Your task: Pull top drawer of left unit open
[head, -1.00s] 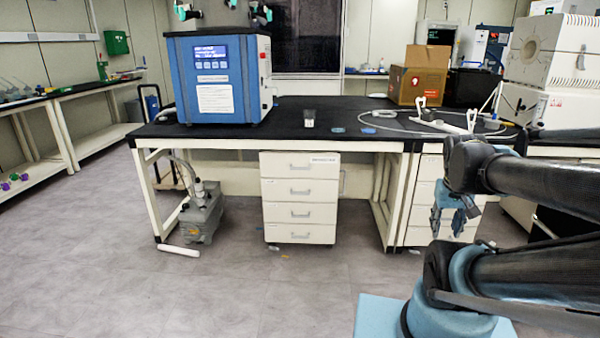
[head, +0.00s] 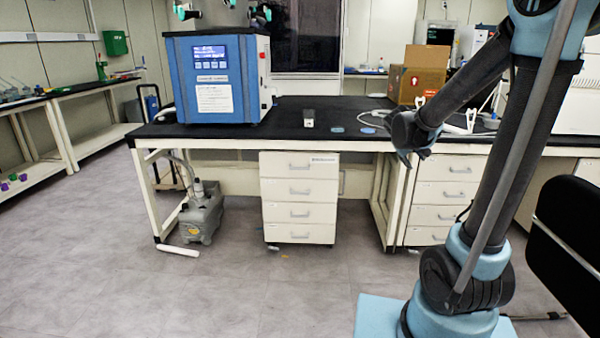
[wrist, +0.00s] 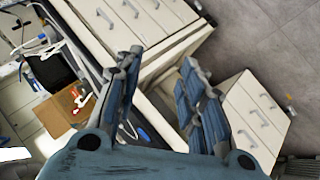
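The left unit (head: 299,212) is a white drawer cabinet under the black bench, with several stacked drawers and grey bar handles. Its top drawer (head: 272,168) is closed, with a handle (head: 299,167) and a label at its upper right. My gripper (head: 408,158) is at the bench's front edge, right of this unit and apart from it. In the wrist view my gripper (wrist: 160,60) has its two blue-grey fingers spread with nothing between them. The left unit (wrist: 262,110) shows there at the right, tilted, partly hidden by a finger.
A second drawer unit (head: 440,193) stands to the right behind my arm. The black bench (head: 350,110) carries a blue freeze dryer (head: 215,78), a small dark container (head: 308,118) and a cardboard box (head: 418,75). A pump (head: 203,213) sits left below.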

